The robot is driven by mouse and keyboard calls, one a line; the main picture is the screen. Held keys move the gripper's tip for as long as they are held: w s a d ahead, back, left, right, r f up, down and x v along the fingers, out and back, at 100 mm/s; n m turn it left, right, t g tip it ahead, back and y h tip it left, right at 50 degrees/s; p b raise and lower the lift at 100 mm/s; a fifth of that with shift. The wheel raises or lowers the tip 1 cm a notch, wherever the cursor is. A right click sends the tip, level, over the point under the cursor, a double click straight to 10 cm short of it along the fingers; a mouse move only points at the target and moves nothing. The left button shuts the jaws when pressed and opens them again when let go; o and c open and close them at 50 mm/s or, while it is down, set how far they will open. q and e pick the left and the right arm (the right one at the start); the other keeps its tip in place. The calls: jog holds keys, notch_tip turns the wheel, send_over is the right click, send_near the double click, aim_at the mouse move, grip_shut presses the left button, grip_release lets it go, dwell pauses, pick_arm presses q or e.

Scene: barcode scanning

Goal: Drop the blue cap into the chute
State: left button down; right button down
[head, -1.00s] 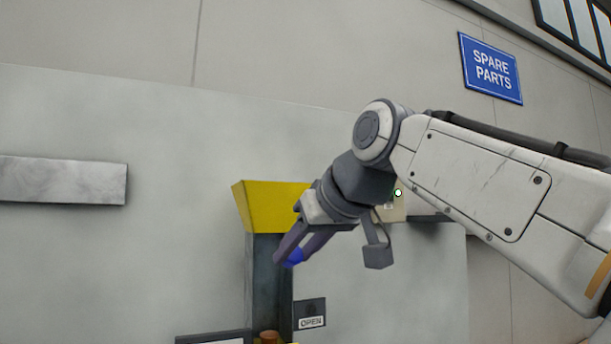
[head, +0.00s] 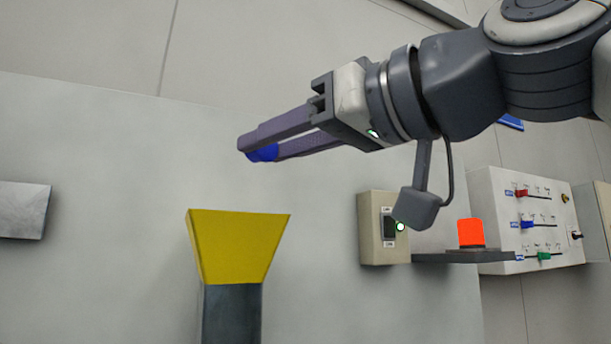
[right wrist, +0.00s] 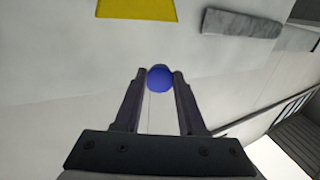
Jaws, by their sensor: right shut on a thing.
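The blue cap (head: 264,153) is held between the fingertips of my right gripper (head: 256,147), which is shut on it. In the right wrist view the cap (right wrist: 160,78) shows round and blue between the two finger ends. The chute has a yellow flared mouth (head: 238,245) on a dark grey post (head: 231,315). In the head view the cap appears above the chute mouth and slightly to its right, apart from it. The inside of the mouth is hidden. In the right wrist view the yellow mouth (right wrist: 136,8) is cut off by the top edge. My left gripper is not in view.
A beige switch box (head: 370,228) is on the wall right of the chute. Beside it, a glowing orange-red lamp (head: 471,232) stands on a dark shelf (head: 440,257). A panel with coloured levers (head: 520,250) is farther right. A grey metal bar (head: 22,210) is at left.

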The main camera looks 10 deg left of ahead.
aim_at(268, 151)
jog(key=shift+w+r, duration=0.1)
jog(key=shift+w, duration=0.2)
jog(key=w+p, duration=0.1)
jog(key=w+a+p, duration=0.1)
jog(key=p, duration=0.1)
jog(key=shift+w+a, duration=0.1)
jog(key=shift+a, duration=0.2)
jog(key=w+a+f+p, duration=0.1)
jog(key=w+a, duration=0.4)
jog(key=w, duration=0.3)
jog(key=shift+a+f, duration=0.25)
jog(key=shift+a, duration=0.05)
jog(key=shift+c, duration=2)
grip_release()
jog(key=shift+d, duration=0.1)
